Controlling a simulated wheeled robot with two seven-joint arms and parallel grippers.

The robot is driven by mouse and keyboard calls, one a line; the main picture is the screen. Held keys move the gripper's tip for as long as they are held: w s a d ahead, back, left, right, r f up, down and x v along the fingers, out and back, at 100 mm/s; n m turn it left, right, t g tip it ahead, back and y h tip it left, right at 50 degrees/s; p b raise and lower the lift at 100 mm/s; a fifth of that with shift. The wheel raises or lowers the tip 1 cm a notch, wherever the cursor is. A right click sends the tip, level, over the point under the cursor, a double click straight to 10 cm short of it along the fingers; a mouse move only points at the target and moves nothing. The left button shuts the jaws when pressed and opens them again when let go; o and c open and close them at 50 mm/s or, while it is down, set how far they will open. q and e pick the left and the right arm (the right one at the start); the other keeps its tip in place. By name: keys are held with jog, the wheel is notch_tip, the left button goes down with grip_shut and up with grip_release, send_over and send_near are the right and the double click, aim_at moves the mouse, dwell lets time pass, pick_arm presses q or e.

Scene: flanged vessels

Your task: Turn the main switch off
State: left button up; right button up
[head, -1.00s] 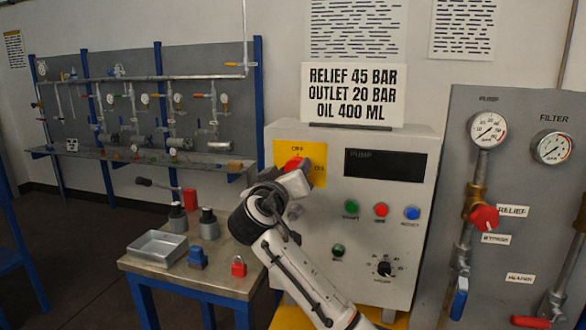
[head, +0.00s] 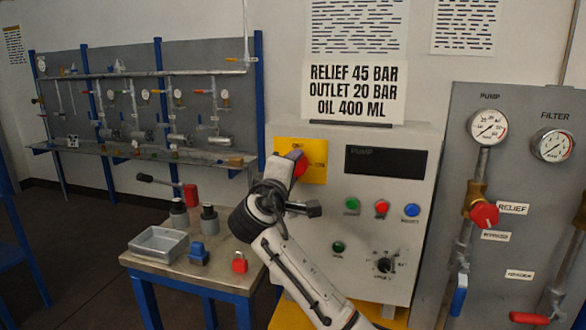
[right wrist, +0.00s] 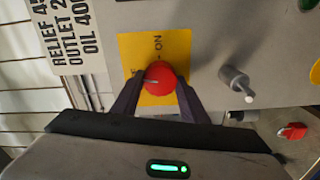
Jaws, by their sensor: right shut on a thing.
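The main switch is a round red knob (right wrist: 160,82) on a yellow plate (right wrist: 158,48) marked ON, on the front of the grey pump cabinet. In the right wrist view my right gripper (right wrist: 159,90) has its two dark fingers on either side of the knob, shut on it. A light pointer line on the knob lies crosswise, not toward the ON label; the other label is partly hidden by a finger. My left gripper is not in view.
The cabinet (head: 424,165) carries a dark display (head: 386,162), several buttons and a dial (head: 384,265). A grey cylinder (right wrist: 237,82) sticks out near the knob. A side table (head: 190,268) with a tray (head: 158,243) and red padlock (head: 239,263) stands at left.

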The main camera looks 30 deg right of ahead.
jog(key=shift+n, duration=1.1)
jog(key=o, duration=1.1)
jog(key=shift+c, duration=0.2)
jog(key=shift+a, duration=0.1)
jog(key=b+v, duration=0.2)
jog(key=v, duration=0.8)
jog(key=shift+s, duration=0.2)
